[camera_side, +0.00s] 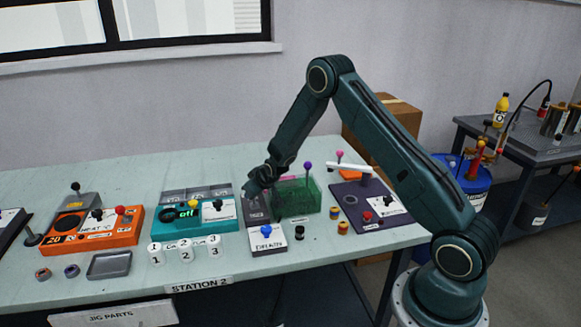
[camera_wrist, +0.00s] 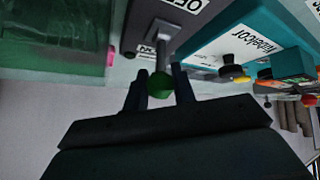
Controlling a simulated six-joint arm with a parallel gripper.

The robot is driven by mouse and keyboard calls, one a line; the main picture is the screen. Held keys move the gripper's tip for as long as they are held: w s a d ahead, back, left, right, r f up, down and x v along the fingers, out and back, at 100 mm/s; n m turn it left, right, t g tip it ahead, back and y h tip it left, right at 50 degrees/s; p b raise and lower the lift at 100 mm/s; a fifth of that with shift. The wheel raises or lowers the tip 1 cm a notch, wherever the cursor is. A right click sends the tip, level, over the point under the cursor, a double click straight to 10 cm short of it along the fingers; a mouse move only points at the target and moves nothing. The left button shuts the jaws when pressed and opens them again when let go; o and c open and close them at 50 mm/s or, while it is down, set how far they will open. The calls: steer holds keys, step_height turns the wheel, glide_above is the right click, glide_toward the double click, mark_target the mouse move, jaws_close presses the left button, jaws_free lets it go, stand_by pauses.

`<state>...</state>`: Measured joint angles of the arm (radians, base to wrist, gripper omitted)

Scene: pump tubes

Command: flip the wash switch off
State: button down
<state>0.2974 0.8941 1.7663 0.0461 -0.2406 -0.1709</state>
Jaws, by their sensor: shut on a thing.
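My gripper (camera_side: 260,180) is over the back of a narrow dark grey switch box (camera_side: 257,212). In the wrist view my gripper (camera_wrist: 160,84) has its fingers on either side of a lever's green knob (camera_wrist: 159,83) and is shut on it. The lever's grey shaft (camera_wrist: 163,45) runs up from the knob to the box. A plate reading OFF (camera_wrist: 183,6) is at the top, and a small ON plate (camera_wrist: 147,51) lies near the knob. In the side view my gripper hides the lever. I cannot read the name "wash" on the box.
A green translucent bin (camera_side: 297,197) stands close right of the box, with a purple-knobbed lever (camera_side: 307,170) behind it. A teal unit (camera_side: 178,222) is close on the left. Farther left is an orange heater (camera_side: 98,232).

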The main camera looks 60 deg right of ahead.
steer(key=shift+s+a+f+n+t+h, duration=0.2)
steer(key=shift+s+a+t+h, duration=0.25)
steer(key=shift+t+h, duration=0.45)
steer(key=shift+s+a+f+n+t+h, duration=0.1)
steer(key=shift+s+a+n+t+h, duration=0.3)
steer(key=shift+t+h, duration=0.45)
steer(key=shift+s+a+t, duration=0.15)
steer(key=shift+t, duration=0.4)
steer(key=c, duration=1.2)
jaws_free()
steer(key=shift+o, duration=0.2)
steer(key=shift+s, duration=0.15)
steer(key=v, duration=1.3)
steer(key=shift+s+a+r, duration=0.2)
steer(key=shift+d+r, duration=0.1)
steer(key=shift+r, duration=0.05)
